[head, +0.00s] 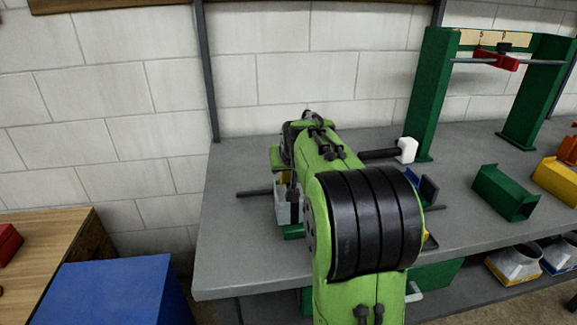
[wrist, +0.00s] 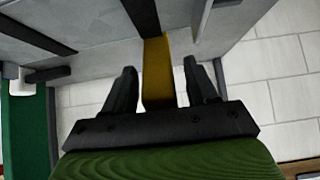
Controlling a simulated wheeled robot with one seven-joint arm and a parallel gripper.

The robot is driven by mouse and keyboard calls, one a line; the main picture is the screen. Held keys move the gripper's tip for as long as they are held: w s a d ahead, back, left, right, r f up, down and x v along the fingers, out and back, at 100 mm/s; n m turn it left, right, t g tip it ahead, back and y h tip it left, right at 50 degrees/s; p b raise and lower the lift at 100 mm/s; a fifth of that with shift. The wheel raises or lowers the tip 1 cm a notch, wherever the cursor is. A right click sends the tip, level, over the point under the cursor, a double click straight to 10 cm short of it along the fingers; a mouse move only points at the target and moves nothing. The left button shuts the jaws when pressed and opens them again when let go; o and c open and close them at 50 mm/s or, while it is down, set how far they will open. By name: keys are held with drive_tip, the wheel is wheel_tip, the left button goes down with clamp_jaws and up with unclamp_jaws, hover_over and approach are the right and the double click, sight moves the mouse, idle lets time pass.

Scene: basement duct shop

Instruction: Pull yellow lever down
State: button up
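The yellow lever (wrist: 158,72) shows in the wrist view as a flat bar running between the two black fingers of my gripper (wrist: 160,66). The fingers are apart, one on each side of the lever, with a visible gap on both sides. In the head view my green arm covers most of the machine on the bench. Only a small yellow patch (head: 285,178), perhaps the lever, shows left of the arm above a pale grey housing (head: 283,208). My fingertips cannot be made out in the head view.
A black rod with a white end block (head: 406,150) sticks out right of my arm. Another dark rod (head: 254,193) points left. A green frame (head: 432,95) and a green bin (head: 505,192) stand on the grey bench (head: 228,255). A blue box (head: 110,293) is at lower left.

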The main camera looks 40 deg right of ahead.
drive_tip(key=p+v, duration=0.3)
drive_tip(key=v, duration=1.2)
drive_tip(key=shift+s+r+p, duration=0.15)
drive_tip(key=shift+r+p, duration=0.1)
drive_tip(key=shift+p, duration=0.15)
drive_tip(key=shift+a, duration=0.1)
